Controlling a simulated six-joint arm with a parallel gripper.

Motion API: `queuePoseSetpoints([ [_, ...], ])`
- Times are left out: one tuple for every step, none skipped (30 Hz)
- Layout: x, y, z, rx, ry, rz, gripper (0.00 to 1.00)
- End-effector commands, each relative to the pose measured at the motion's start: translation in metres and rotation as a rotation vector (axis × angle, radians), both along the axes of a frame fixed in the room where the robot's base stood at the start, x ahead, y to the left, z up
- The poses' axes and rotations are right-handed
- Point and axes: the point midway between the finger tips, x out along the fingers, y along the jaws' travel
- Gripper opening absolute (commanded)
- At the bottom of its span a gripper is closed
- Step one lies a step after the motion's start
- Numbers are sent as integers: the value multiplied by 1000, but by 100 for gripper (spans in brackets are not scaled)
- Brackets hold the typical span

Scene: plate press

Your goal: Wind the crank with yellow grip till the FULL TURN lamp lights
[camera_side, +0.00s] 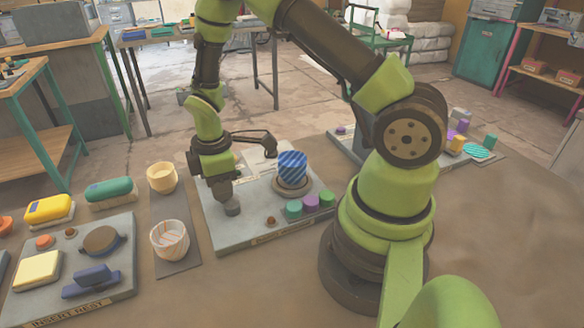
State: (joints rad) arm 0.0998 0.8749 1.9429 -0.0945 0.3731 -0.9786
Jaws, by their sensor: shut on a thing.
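My gripper (226,198) points down over the left part of the middle grey plate (225,238). It is shut on what looks like a small grey cylinder (232,208), which shows just below the fingers. I cannot tell whether that piece touches the plate. I cannot make out a crank with a yellow grip; part of the plate is hidden behind my wrist. A dark rod with a rounded end (268,149) shows beside my wrist. A small red-brown dome (270,220) sits near the plate's front edge. No lit lamp can be made out.
A blue striped cylinder (292,167) stands on a round seat, with green and purple pieces (311,202) before it. Coloured blocks (457,142) lie at right.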

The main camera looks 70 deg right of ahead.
Motion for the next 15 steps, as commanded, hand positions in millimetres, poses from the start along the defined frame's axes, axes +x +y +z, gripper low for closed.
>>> queuePoseSetpoints([
  [-2, -1, 0, 1, 5, -1, 10],
  [-2, -1, 0, 1, 5, -1, 10],
  [-2, -1, 0, 1, 5, 0, 10],
  [-2, -1, 0, 1, 5, 0, 10],
  [-2, -1, 0, 1, 5, 0, 10],
  [-2, -1, 0, 1, 5, 0, 10],
  [-2, -1, 0, 1, 5, 0, 10],
  [-2, -1, 0, 1, 5, 0, 10],
  [-2, -1, 0, 1, 5, 0, 10],
  [-2, -1, 0, 1, 5, 0, 10],
  [-2, -2, 0, 1, 5, 0, 10],
  [-3, -3, -1, 1, 5, -1, 10],
  [-3, -3, -1, 1, 5, -1, 10],
  [-4, -4, -1, 1, 5, -1, 10],
  [-5, -6, -1, 1, 6, -2, 10],
])
